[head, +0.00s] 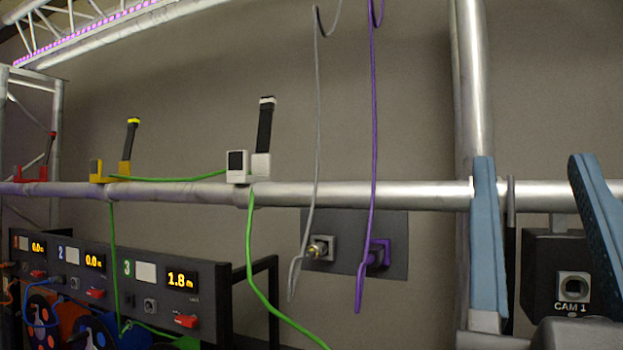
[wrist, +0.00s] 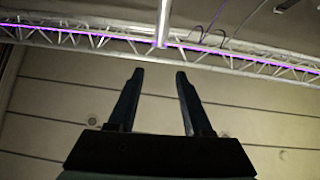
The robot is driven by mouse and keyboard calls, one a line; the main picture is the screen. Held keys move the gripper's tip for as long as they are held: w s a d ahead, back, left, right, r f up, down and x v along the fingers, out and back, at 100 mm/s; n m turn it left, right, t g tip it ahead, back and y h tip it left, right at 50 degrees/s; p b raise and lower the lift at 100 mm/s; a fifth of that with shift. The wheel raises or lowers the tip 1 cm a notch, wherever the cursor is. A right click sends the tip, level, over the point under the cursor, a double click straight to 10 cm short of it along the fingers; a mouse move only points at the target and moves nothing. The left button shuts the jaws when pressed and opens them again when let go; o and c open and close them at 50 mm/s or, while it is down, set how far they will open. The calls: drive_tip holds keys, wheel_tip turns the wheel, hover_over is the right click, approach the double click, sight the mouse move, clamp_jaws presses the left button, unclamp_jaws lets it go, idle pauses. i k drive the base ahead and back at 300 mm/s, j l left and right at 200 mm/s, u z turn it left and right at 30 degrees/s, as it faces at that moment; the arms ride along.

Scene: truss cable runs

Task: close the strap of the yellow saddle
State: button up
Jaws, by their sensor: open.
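The yellow saddle (head: 97,172) sits on the horizontal truss tube in the left part of the head view. Its dark strap (head: 131,146) stands up from the right block, tilted slightly right, with a yellow tip at the top; the saddle is open. A green cable (head: 165,179) runs along the tube from the yellow saddle to the white saddle, and also hangs below the yellow one. My gripper (head: 535,170) is at the right of the head view, far from the yellow saddle. Its fingers are apart and empty, also in the wrist view (wrist: 160,75).
The white saddle (head: 248,166) and red saddle (head: 32,174) also have raised straps. A grey cable (head: 317,120) and a purple cable (head: 373,120) hang in front of the wall. A rack unit with displays (head: 140,275) stands below left. A vertical pole (head: 470,90) rises right.

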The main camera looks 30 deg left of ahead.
sight(134, 122)
drive_tip(key=u, duration=1.6)
